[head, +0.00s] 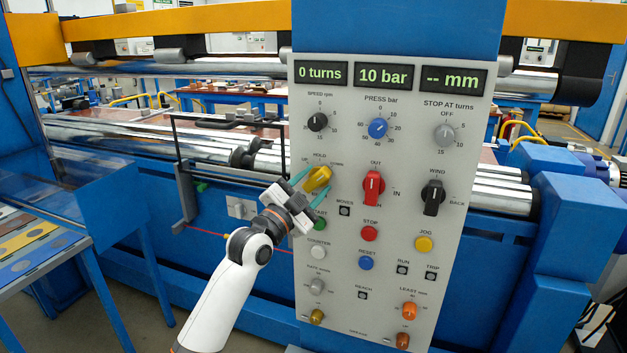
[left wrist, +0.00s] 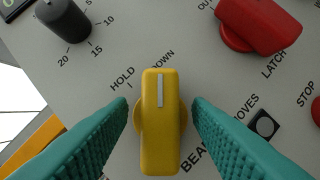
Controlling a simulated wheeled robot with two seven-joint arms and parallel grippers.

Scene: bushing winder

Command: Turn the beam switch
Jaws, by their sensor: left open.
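The beam switch is a yellow knob (head: 318,178) on the grey control panel, with UP, HOLD and DOWN printed around it. In the left wrist view the yellow knob (left wrist: 160,125) has a white line at its top end, which points toward DOWN, to the right of the HOLD mark. My left gripper (head: 309,186) is at the knob with its teal fingers open, one on each side. In the left wrist view a gap shows between the knob and each fingertip. My right gripper is not in view.
A red switch (head: 373,187) is right of the beam switch, and a black speed knob (head: 317,122) is above it. A green button partly shows below, beside my gripper. A black lever (head: 245,153) and frame are left of the panel (head: 335,235).

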